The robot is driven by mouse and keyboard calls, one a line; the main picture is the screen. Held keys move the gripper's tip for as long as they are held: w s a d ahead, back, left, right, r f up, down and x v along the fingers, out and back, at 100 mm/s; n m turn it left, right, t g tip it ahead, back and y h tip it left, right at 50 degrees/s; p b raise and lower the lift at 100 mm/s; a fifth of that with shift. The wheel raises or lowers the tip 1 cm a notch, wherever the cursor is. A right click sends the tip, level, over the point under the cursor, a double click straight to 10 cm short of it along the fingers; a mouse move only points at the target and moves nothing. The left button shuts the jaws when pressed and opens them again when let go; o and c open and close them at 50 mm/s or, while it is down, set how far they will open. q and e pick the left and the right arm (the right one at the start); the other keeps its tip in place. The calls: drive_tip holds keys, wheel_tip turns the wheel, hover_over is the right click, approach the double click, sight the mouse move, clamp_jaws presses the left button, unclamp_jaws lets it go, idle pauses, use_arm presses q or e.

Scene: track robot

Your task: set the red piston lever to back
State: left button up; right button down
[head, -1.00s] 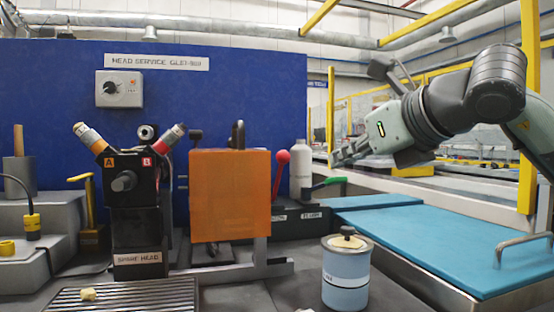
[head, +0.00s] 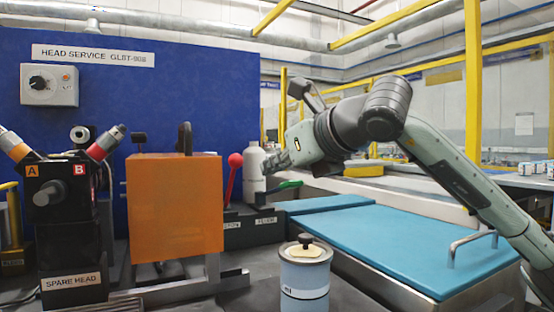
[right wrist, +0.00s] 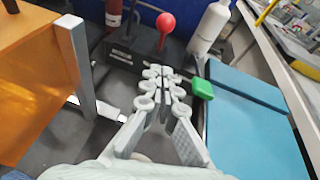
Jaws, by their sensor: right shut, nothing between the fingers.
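The red piston lever has a round red knob (head: 235,160) on a thin red rod that leans slightly, its top to the right, in the head view. It rises from a dark base box (head: 240,226) behind and right of the orange block. The red knob also shows in the right wrist view (right wrist: 166,22), beyond the fingertips. My right gripper (head: 272,164) is shut and empty, a short way right of the red knob and apart from it. In the right wrist view its fingers (right wrist: 162,88) point toward the lever base. My left gripper is not in view.
A green-handled lever (head: 284,187) sits close by my right fingers, and its green grip (right wrist: 202,88) is just right of them. A white bottle (head: 252,178) stands behind the levers. An orange block (head: 172,207) stands left. A lidded canister (head: 305,272) and blue-topped bench (head: 400,245) are in front and right.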

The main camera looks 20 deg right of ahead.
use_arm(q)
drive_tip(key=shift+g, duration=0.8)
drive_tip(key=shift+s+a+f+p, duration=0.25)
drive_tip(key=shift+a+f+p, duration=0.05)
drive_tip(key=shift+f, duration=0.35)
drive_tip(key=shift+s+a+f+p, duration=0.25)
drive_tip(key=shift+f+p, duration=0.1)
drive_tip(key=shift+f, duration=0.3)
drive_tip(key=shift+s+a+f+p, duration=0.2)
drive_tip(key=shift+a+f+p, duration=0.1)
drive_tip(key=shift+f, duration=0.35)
use_arm(e)
drive_tip(key=w+a, duration=0.2)
drive_tip(key=w, duration=0.7)
drive_tip(key=shift+f, duration=0.15)
